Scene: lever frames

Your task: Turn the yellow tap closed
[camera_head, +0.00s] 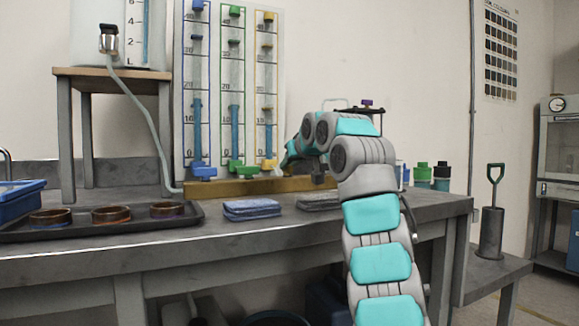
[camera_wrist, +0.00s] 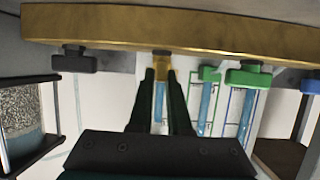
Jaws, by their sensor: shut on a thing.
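The yellow tap (camera_head: 268,164) sits at the foot of the yellow-framed tube, the rightmost of three on the white panel. In the wrist view, which is upside down, the yellow tap (camera_wrist: 161,68) lies under the brass rail (camera_wrist: 210,27). My gripper (camera_wrist: 161,76) has its two dark fingers on either side of the tap, shut on it. In the head view my arm reaches in from the right, and the fingertips are small and partly hidden there. The handle's angle is hard to tell.
A green tap (camera_head: 235,166) and a blue tap (camera_head: 203,171) stand left of the yellow one. A dark tap (camera_wrist: 75,60) shows on its other side in the wrist view. Folded blue cloths (camera_head: 251,209) and a tray (camera_head: 95,230) with brown dishes lie on the bench.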

